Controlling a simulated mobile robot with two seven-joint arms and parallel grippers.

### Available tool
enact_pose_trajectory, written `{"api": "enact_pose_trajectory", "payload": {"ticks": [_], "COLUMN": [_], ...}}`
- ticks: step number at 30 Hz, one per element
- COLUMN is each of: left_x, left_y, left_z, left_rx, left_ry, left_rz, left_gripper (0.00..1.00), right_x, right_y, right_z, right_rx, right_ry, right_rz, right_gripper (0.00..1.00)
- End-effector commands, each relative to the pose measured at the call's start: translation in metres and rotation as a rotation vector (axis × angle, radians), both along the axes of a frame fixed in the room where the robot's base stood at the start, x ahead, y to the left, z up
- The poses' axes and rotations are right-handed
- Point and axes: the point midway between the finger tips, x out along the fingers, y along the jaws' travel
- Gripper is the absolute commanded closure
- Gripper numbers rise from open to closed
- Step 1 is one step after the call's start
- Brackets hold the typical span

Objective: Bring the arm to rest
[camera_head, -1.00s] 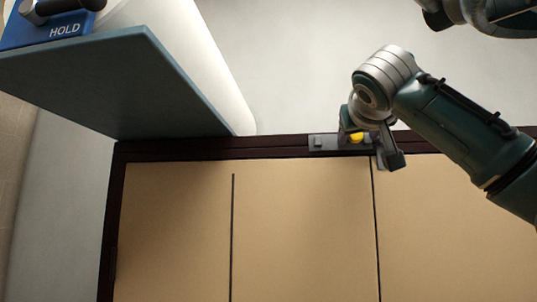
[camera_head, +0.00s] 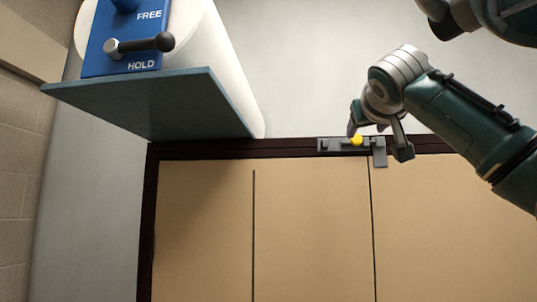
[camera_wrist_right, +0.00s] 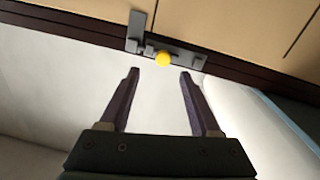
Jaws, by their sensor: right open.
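My right gripper (camera_head: 380,140) is open at the top edge of the tan panelled board, close to a grey latch with a yellow knob (camera_head: 357,140). In the right wrist view, the gripper's two fingers (camera_wrist_right: 160,75) are spread apart with nothing between them. The yellow knob (camera_wrist_right: 163,58) lies just beyond the fingertips there, apart from them. My left gripper is not in view.
A tan panelled board (camera_head: 310,230) with a dark frame fills the lower middle. A blue lever plate (camera_head: 125,45) marked FREE and HOLD is at upper left, above a teal shelf (camera_head: 160,105) and in front of a white cylinder (camera_head: 225,60). A block wall (camera_head: 18,180) stands at far left.

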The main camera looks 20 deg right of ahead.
Motion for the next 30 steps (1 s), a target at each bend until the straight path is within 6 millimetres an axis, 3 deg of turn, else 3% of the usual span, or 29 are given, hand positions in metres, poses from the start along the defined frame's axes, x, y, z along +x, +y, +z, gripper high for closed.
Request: {"api": "enact_pose_trajectory", "payload": {"ticks": [7, 11, 14, 16, 20, 24, 27, 30], "left_x": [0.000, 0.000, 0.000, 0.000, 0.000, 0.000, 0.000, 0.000], "left_y": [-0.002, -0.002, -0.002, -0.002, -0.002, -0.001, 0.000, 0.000], "left_z": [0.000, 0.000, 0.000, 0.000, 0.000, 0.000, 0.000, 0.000], "left_rx": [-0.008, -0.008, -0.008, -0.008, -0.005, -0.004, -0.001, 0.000], "left_ry": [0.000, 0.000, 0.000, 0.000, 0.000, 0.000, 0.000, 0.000], "left_rz": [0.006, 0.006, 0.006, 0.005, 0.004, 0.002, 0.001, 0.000], "left_gripper": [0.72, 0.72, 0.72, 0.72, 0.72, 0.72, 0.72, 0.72], "right_x": [0.000, 0.006, 0.010, 0.006, -0.022, -0.079, -0.135, -0.196], "right_y": [0.001, 0.015, 0.042, 0.064, 0.107, 0.147, 0.172, 0.191], "right_z": [-0.002, -0.033, -0.090, -0.142, -0.240, -0.335, -0.391, -0.433], "right_rx": [0.000, -0.003, -0.004, 0.003, 0.033, 0.091, 0.149, 0.216], "right_ry": [0.004, 0.063, 0.168, 0.265, 0.455, 0.659, 0.802, 0.936], "right_rz": [0.002, 0.034, 0.095, 0.150, 0.254, 0.359, 0.423, 0.473], "right_gripper": [0.36, 0.36, 0.36, 0.36, 0.36, 0.36, 0.36, 0.36]}}
